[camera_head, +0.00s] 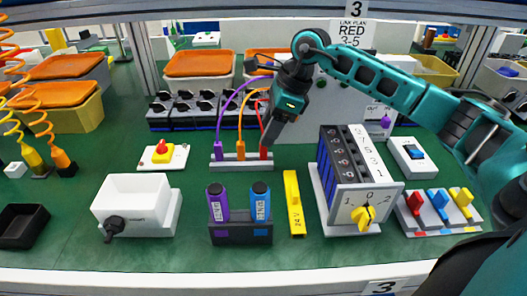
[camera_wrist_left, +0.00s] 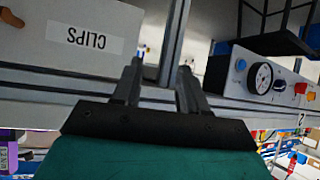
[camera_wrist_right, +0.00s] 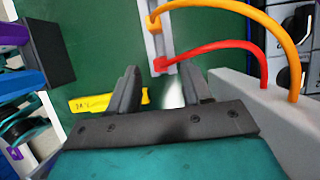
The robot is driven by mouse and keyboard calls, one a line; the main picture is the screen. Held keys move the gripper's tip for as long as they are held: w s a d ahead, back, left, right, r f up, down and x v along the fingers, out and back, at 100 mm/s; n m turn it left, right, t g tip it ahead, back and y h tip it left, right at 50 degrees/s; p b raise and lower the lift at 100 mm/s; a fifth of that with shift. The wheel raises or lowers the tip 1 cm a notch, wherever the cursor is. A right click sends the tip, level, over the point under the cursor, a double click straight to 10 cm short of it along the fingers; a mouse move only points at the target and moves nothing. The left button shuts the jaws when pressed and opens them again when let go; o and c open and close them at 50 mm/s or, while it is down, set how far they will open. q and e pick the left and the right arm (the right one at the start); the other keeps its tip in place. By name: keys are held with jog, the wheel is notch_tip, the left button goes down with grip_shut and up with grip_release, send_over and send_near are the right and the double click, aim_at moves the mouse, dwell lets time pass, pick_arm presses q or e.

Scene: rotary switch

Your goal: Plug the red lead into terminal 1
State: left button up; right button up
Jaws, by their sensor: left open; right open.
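The red lead's plug (camera_head: 263,153) stands at the right end of a pale holder strip (camera_head: 228,163); its red cable arches up behind my gripper. In the right wrist view the red plug (camera_wrist_right: 160,65) lies just beyond and between my fingertips. My right gripper (camera_head: 268,139) is open, pointing down at the plug; whether it touches is unclear. A switch unit has a black terminal row (camera_head: 342,160) beside a white strip numbered 9 to 1, the 1 at the near end. My left gripper (camera_wrist_left: 158,65) is open and empty, outside the head view.
Purple (camera_head: 219,148) and orange (camera_head: 240,148) plugs stand in the same strip, close left of the red one. A grey panel (camera_head: 325,98) is close behind.

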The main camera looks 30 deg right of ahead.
aim_at(263, 153)
jog(key=x, duration=0.4)
jog(key=shift+d+f, duration=0.1)
jog(key=shift+f, duration=0.35)
jog(key=shift+c, duration=0.4)
grip_shut()
